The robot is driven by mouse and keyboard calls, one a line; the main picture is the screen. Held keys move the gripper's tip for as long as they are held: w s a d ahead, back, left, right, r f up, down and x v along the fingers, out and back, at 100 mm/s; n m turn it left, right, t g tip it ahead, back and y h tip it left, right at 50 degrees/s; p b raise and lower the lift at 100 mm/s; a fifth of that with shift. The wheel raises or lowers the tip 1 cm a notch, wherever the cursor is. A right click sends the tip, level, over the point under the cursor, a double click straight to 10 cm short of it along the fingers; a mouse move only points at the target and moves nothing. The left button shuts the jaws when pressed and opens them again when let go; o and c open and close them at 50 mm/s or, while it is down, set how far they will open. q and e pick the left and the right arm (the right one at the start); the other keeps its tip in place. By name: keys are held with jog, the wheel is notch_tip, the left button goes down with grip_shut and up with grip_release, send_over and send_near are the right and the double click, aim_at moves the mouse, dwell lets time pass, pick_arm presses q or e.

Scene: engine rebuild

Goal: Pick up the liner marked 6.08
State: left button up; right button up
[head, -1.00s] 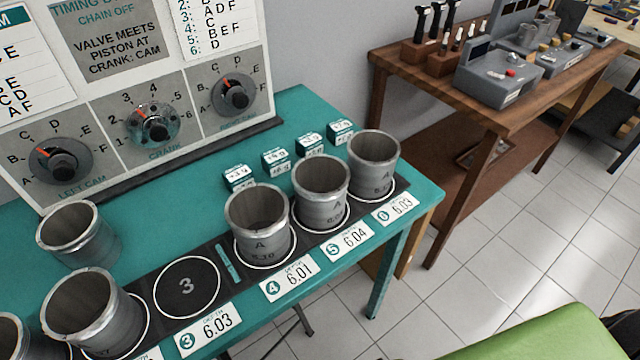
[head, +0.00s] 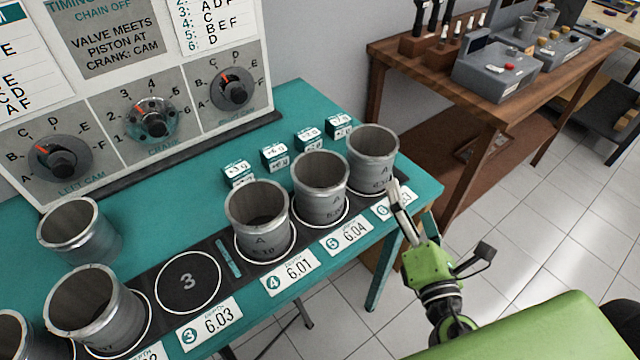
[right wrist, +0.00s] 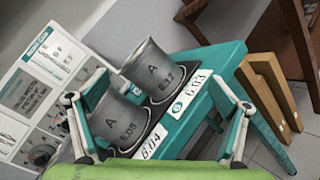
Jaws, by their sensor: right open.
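The liner marked 6.08 (right wrist: 118,122) is a grey metal cylinder, upright, with an "A" above its number, in the right wrist view. In the head view it is the liner (head: 320,192) on spot 5, behind the card 6.04 (head: 344,236). My right gripper (head: 413,206) is open and empty, at the table's right front edge, right of this liner and apart from it. In the right wrist view its fingers (right wrist: 157,104) are spread wide, the left one overlapping the liner's side. My left gripper is not in view.
A liner marked 6.12 (right wrist: 158,72) stands close beside on spot 6; it also shows in the head view (head: 372,162). Another liner (head: 258,220) stands on spot 4. Spot 3 (head: 188,283) is empty. Small teal boxes (head: 275,157) stand behind the row.

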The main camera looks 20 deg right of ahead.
aim_at(338, 203)
jog(key=a+n+y, duration=0.3)
jog(key=n, duration=0.2)
jog(key=a+f+n+y, duration=0.1)
jog(key=a+n+y, duration=0.2)
jog(key=a+n, duration=0.1)
jog(key=s+a+f+n+y, duration=0.1)
jog(key=a+n+y, duration=0.2)
jog(key=n, duration=0.3)
jog(key=shift+a+n+p, duration=0.3)
jog(key=shift+a+p, duration=0.05)
jog(key=shift+p, duration=0.05)
jog(key=p+x, duration=0.2)
jog(key=x, duration=0.5)
jog(key=shift+f+p, duration=0.1)
jog(key=shift+p, duration=0.25)
jog(key=p+x, duration=0.1)
jog(key=x, duration=0.1)
jog(key=a+p+x, duration=0.1)
jog(key=x, duration=0.2)
jog(key=shift+f, duration=0.2)
jog(key=shift+w+a+f, duration=0.1)
jog(key=shift+w+f, duration=0.05)
jog(key=shift+w, duration=0.25)
jog(key=shift+s, duration=0.1)
jog(key=c, duration=1.3)
jog(key=shift+c, duration=1.2)
jog(key=shift+r, duration=0.2)
